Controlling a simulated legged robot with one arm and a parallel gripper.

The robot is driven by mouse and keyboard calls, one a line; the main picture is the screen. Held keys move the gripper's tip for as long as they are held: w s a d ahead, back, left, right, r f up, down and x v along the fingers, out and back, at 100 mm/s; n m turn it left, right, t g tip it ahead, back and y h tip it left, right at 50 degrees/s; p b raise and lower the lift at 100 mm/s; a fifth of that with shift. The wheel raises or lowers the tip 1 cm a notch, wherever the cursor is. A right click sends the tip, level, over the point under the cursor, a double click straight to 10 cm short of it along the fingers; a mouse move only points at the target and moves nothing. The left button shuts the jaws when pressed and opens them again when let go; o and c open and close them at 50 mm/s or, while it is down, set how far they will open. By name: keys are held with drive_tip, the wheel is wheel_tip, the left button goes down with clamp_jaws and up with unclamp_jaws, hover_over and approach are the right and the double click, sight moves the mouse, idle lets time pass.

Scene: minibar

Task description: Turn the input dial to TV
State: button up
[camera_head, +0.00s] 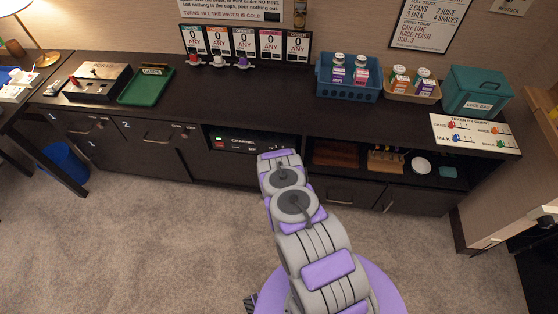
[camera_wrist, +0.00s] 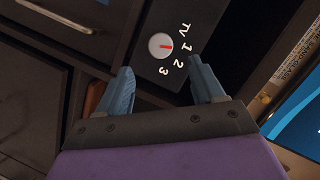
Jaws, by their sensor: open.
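The input dial (camera_wrist: 160,46) is a round white knob with a red mark, on a dark panel in the wrist view. Its red mark points right, roughly toward the 1. White labels TV, 1, 2 and 3 (camera_wrist: 180,48) run down the panel to the right of the dial. My gripper (camera_wrist: 160,70) is open and empty, with its two blue-grey fingers below and to either side of the dial, seemingly apart from it. In the head view my arm reaches to the dark cabinet front, and the dial and my fingertips cannot be made out there.
A black unit marked CHANNEL (camera_head: 243,142) sits in the cabinet's open bay, left of my arm. The dark counter (camera_head: 290,85) above carries a blue basket (camera_head: 348,92), a green tray (camera_head: 147,88) and a teal bin (camera_head: 476,92). Carpet (camera_head: 150,230) is clear in front.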

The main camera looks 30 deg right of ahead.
drive_tip(key=b+x, duration=0.1)
drive_tip(key=x, duration=0.7)
drive_tip(key=shift+b, duration=0.4)
drive_tip(key=c, duration=1.1)
